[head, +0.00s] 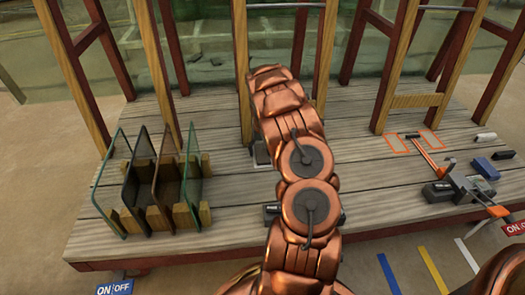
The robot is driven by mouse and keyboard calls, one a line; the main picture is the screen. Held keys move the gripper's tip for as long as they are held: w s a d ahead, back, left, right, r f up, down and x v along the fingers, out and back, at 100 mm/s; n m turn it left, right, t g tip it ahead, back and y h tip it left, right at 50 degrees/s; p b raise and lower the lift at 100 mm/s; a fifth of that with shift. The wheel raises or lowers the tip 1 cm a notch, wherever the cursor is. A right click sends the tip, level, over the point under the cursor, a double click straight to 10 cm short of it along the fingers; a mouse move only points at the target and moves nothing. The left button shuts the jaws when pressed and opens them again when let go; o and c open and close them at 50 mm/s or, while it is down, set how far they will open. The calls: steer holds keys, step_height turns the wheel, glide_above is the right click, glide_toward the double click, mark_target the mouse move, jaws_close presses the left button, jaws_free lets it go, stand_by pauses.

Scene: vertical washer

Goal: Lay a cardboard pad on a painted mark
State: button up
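Two orange-outlined rectangular marks are painted on the wooden deck at the right: a left one (397,144) and a right one (432,140). An orange-handled tool (430,156) lies between and in front of them, its dark head close to both outlines. I cannot pick out a cardboard pad anywhere. My copper arm reaches up the middle of the head view and covers part of the deck. My gripper cannot be made out; the arm's links hide whatever lies behind them.
A rack (190,215) of upright glass panes stands at the deck's left. Dark tools and an orange-and-grey clamp-like tool (470,184) crowd the right. Wooden posts (242,70) and frames rise behind. Blue, yellow (433,270) and white stripes mark the floor. Bare planks (355,195) lie right of my arm.

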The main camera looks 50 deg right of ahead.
steer(key=shift+r, duration=0.15)
step_height(320, 180, up, 12)
stand_by(0.7)
steer(key=s+a+r+n+p, duration=0.1)
steer(key=s+a+r+p, duration=0.2)
steer(key=a+r+p, duration=0.7)
steer(key=s+a+r+n+g+p, duration=0.1)
steer(key=s+a+r+p, duration=0.3)
steer(key=a+r, duration=0.65)
steer(key=s+a+r+n+p, duration=0.1)
steer(key=s+a+r+p, duration=0.4)
steer(key=r, duration=1)
steer(key=s+a+r+n+p, duration=0.5)
steer(key=s+a+r+p, duration=1.1)
steer(key=s+p, duration=0.3)
steer(key=shift+s+a+r+g, duration=0.2)
steer(key=shift+s+a+g, duration=0.15)
steer(key=shift+a, duration=0.2)
